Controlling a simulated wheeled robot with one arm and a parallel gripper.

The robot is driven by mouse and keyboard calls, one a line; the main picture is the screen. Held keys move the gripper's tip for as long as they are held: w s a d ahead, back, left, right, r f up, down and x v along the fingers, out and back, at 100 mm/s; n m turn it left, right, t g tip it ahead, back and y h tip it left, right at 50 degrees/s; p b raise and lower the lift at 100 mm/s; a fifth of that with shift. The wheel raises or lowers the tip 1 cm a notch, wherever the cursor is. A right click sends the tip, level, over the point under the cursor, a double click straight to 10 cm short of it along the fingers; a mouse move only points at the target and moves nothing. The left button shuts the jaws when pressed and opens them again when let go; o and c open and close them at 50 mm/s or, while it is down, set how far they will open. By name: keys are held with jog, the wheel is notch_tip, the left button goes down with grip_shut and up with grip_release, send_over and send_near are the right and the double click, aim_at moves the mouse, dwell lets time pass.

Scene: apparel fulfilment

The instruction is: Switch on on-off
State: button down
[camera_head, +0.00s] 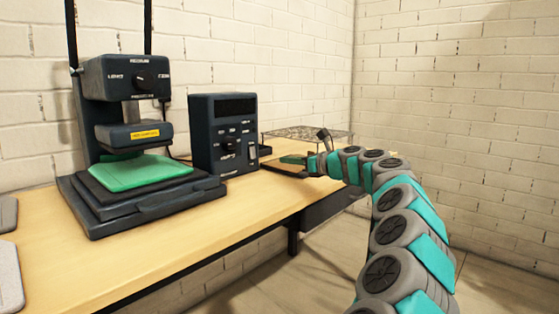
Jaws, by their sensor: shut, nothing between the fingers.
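A dark control box (223,134) stands upright on the wooden table, to the right of a heat press. Its front has a dark display at the top, a round knob and several small buttons and labels. The labels are too small to read, so I cannot tell which control is the on-off switch. The display looks unlit. My gripper (284,159) is shut and empty, to the right of the control box and apart from its front face. It is small in this view, and its fingertips point left toward the box.
The dark heat press (140,130) has a green pad (138,172) on its base. A wire rack (305,133) stands behind my gripper. Grey pads (8,270) lie at the table's left edge. The wooden table (150,255) is clear in front; brick walls stand behind and right.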

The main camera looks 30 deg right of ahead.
aim_at(253, 157)
jog(key=x, duration=1.1)
jog(key=shift+w+a, duration=0.1)
jog(key=shift+w, duration=0.2)
jog(key=shift+w+a+f, duration=0.1)
jog(key=shift+w+a, duration=0.1)
jog(key=shift+w, duration=0.2)
jog(key=shift+w+a, duration=0.1)
jog(key=shift+w, duration=0.05)
jog(key=shift+p, duration=0.3)
jog(key=s+d, duration=0.1)
jog(key=s, duration=0.3)
jog(key=s+d+f, duration=0.1)
jog(key=s+d, duration=0.1)
jog(key=s, duration=0.2)
jog(key=s+d, duration=0.2)
jog(key=s, duration=0.3)
jog(key=shift+f, duration=0.35)
jog(key=shift+s, duration=0.1)
